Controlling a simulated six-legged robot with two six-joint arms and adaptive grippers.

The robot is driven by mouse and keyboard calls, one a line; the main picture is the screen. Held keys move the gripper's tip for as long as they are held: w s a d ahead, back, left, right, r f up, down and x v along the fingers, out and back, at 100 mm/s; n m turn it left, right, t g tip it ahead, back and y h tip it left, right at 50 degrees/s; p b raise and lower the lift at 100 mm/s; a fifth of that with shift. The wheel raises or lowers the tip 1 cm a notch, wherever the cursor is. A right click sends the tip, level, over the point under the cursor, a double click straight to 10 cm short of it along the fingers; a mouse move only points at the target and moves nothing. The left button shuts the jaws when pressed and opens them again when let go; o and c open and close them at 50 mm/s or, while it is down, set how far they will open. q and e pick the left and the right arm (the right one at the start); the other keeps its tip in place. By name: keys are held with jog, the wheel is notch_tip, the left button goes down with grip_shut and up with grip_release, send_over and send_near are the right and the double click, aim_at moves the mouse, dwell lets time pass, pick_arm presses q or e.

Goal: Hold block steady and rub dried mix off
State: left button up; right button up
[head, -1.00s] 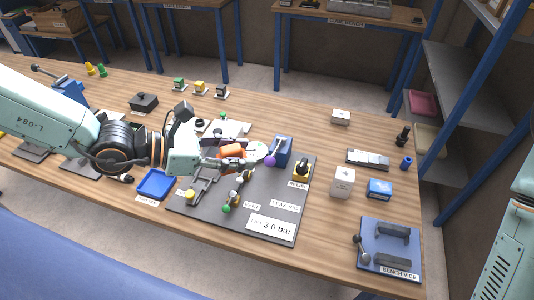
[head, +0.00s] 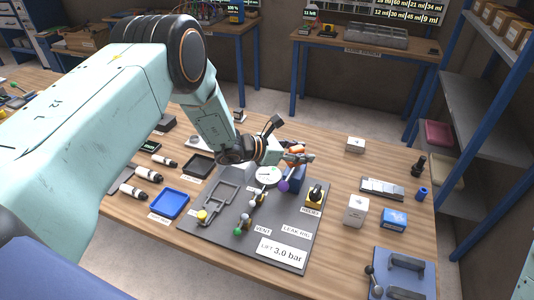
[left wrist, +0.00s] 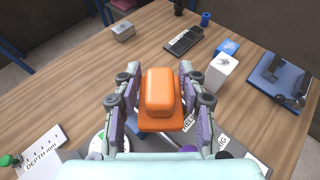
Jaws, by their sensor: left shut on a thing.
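My left gripper (head: 297,157) is shut on an orange block-shaped thing (head: 294,149). In the left wrist view the orange thing (left wrist: 160,92) sits between the two fingers (left wrist: 160,78), with a wider flat base under a rounded upper part. In the head view it is just behind and above a dark blue block (head: 299,180) with a purple knob (head: 284,186), on the dark rig board (head: 205,238). I cannot tell whether the two touch. No dried mix can be made out. My right gripper is not in view.
The board also bears a white round dial (head: 268,175), small valves (head: 240,231) and a yellow-based relief valve (head: 316,195). To the right are a white box (head: 355,211), a blue box (head: 394,220) and a bench vice (head: 402,265). A blue tray (head: 169,205) lies left.

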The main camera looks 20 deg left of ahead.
pick_arm(q)
jog(key=d+f+m+g+h, duration=0.1)
jog(key=d+m+g, duration=0.1)
jog(key=d, duration=1.8)
jog(key=f, duration=0.2)
jog(key=w+f, duration=0.1)
jog(key=f, duration=0.2)
jog(key=shift+f, duration=0.1)
jog(key=shift+w+f, duration=0.15)
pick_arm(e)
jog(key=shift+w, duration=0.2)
